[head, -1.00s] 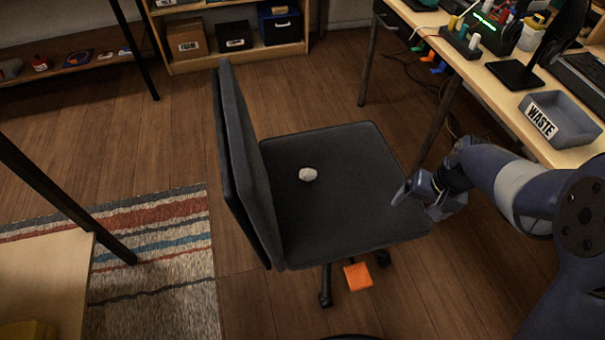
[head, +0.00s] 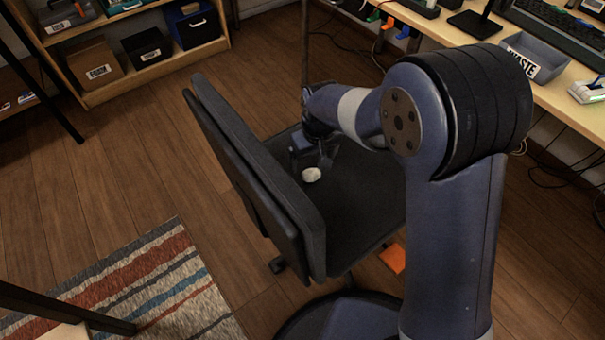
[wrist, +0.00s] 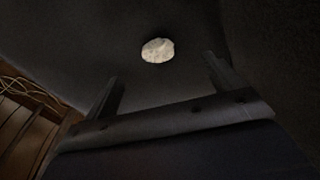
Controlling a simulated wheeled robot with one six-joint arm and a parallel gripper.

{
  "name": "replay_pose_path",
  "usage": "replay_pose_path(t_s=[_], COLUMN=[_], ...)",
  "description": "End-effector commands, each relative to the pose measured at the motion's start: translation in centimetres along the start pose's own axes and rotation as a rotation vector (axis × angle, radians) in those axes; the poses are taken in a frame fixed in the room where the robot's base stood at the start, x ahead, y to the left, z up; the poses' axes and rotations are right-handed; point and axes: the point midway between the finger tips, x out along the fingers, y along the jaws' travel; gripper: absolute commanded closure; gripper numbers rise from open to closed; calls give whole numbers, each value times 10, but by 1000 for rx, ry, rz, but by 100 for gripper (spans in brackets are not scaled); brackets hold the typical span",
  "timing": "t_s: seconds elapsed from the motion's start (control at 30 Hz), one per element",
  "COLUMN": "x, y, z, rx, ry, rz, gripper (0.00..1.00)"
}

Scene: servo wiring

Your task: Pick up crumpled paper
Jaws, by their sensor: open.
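The crumpled paper (head: 311,175) is a small white ball lying on the dark seat of the office chair (head: 358,215). In the wrist view the paper (wrist: 158,50) lies on the dark seat, ahead of the fingertips and roughly midway between them. My gripper (head: 313,160) is over the seat, just behind the paper in the head view. In the wrist view my gripper (wrist: 160,72) has its two fingers spread apart with nothing between them. It appears apart from the paper; the exact height above the seat is hard to tell.
The chair's tall backrest (head: 255,175) stands left of the paper. A grey waste bin (head: 545,55) sits on the desk at the right. An orange item (head: 393,258) lies on the floor beside the chair. A shelf with boxes (head: 97,62) is at the back left.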

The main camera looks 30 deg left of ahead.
Motion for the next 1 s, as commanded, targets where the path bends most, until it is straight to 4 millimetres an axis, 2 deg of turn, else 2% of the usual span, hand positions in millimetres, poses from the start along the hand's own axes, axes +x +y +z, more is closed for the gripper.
replay_pose_path(t_s=[0.03,0.1,0.37,0.6,0.87,1.0], x=[13,25,46,82,86,86], y=[0,0,2,4,4,4], z=[1,1,-1,-4,-5,-5], rx=[0,0,0,0,0,0], ry=[-3,-3,-2,-1,0,0], rz=[-1,-1,-1,-1,0,-1], gripper=[12,12,12,12,12,21])
